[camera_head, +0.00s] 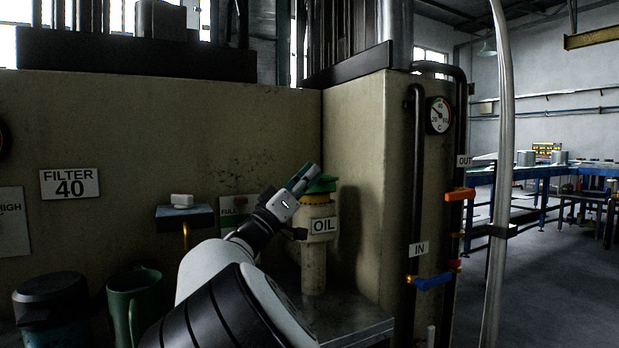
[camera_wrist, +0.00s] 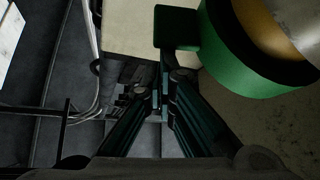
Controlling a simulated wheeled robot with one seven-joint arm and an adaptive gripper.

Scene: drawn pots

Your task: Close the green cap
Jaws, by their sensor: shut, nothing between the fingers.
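The green cap (camera_head: 322,185) is at the top of the tan filler neck labelled OIL (camera_head: 314,262). In the wrist view the cap (camera_wrist: 238,62) is large at the upper right, a thick green ring with tan and silver surfaces within it. A dark green tab (camera_wrist: 177,27) sticks out from its left side. My gripper (camera_head: 308,171) is shut and empty, beside the cap on its left. In the wrist view my fingertips (camera_wrist: 163,88) meet just below the tab; I cannot tell whether they touch it. Part of the cap is hidden behind my gripper in the head view.
The tan wall (camera_head: 230,130) stands close behind my arm. A gauge (camera_head: 438,115) and dark pipes with an orange handle (camera_head: 459,194) and a blue handle (camera_head: 433,282) are to the right. A green jug (camera_head: 134,305) stands at the lower left.

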